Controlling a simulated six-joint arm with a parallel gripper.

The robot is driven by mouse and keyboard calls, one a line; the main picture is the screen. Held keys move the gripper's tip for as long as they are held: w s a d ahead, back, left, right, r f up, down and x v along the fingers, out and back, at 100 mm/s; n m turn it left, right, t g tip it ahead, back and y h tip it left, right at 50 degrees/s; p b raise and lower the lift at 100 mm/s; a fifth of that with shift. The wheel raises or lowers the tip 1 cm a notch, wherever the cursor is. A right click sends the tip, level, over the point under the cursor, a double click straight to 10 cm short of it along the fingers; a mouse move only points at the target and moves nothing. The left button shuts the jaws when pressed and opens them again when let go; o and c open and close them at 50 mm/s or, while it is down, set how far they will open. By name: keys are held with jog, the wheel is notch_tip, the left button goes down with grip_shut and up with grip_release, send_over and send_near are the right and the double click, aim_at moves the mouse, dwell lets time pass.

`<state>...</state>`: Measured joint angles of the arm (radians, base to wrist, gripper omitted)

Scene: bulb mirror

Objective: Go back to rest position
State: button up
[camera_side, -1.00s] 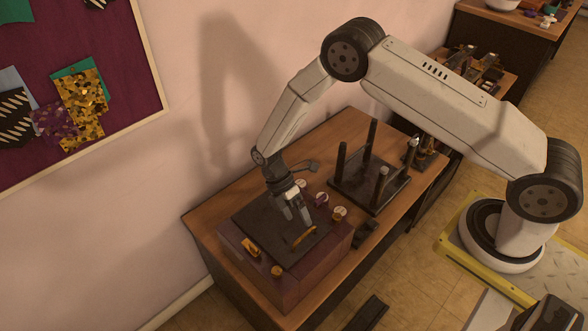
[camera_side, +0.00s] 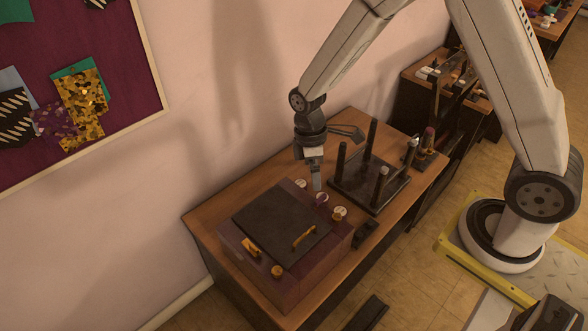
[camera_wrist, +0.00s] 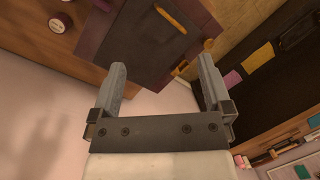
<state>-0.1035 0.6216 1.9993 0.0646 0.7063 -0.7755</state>
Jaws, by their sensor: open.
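My gripper (camera_side: 316,180) hangs with its fingers down above the back right corner of a purple box, near the knobs. In the wrist view my gripper (camera_wrist: 160,82) shows two grey fingers spread apart with nothing between them. The purple box (camera_side: 300,278) has a dark lid (camera_side: 275,225) lying flat on top, with a yellow handle (camera_side: 304,237). The dark lid also shows in the wrist view (camera_wrist: 145,45), with its yellow handle (camera_wrist: 170,17).
A dark stand with upright posts (camera_side: 345,190) is close to the right of my gripper on the wooden table (camera_side: 205,215). Small round knobs (camera_side: 339,212) line the box's edge. The pink wall (camera_side: 190,100) rises behind the table. A pinboard (camera_side: 130,60) hangs at left.

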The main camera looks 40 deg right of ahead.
jog(key=s+d+r+m+t, duration=0.4)
jog(key=s+r+m, duration=0.4)
jog(key=r+m, duration=0.1)
jog(key=shift+s+d+t, duration=0.3)
jog(key=shift+s+t, duration=0.05)
jog(key=shift+t, duration=0.05)
